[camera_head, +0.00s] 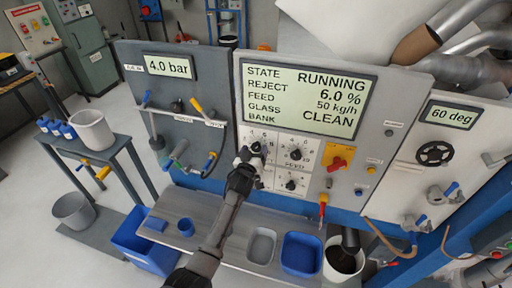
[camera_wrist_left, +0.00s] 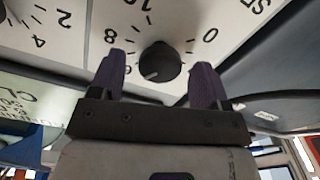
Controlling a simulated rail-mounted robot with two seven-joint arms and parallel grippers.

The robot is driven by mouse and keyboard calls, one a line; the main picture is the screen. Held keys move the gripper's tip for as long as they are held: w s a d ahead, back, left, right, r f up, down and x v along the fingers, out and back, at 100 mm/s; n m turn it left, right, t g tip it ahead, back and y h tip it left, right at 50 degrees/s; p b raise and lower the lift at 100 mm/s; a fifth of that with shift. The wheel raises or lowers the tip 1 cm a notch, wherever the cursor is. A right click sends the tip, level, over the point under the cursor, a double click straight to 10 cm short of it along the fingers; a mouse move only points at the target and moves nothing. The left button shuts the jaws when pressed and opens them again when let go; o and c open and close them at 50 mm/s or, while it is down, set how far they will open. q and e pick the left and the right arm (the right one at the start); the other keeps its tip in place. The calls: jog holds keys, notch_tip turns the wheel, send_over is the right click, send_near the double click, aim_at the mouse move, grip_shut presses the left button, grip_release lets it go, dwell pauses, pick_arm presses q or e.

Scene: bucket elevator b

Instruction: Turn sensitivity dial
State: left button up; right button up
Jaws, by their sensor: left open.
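The sensitivity dial is a round black knob (camera_wrist_left: 160,62) on a white panel in the left wrist view. Numbers such as 0, 8 and 10 ring it, and a label starting "SE" is cut off at the upper right. A pale mark on the knob points to the lower left. My left gripper (camera_wrist_left: 158,72) is open, with one dark purple finger on each side of the knob. Gaps show between fingers and knob; contact is not visible. In the head view my left gripper (camera_head: 252,157) is at the upper left dial, largely covering it. My right gripper is not in view.
Another dial (camera_head: 295,153) sits to the right, and a lower dial (camera_head: 291,185) is below it. A display (camera_head: 305,98) above reads RUNNING, reject 6.0 %. A red-yellow switch (camera_head: 339,158) is at the right. A grey shelf (camera_head: 215,235) with bins lies below.

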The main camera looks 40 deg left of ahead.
pick_arm(q)
jog(key=shift+x, duration=0.9)
jog(key=shift+c, duration=0.2)
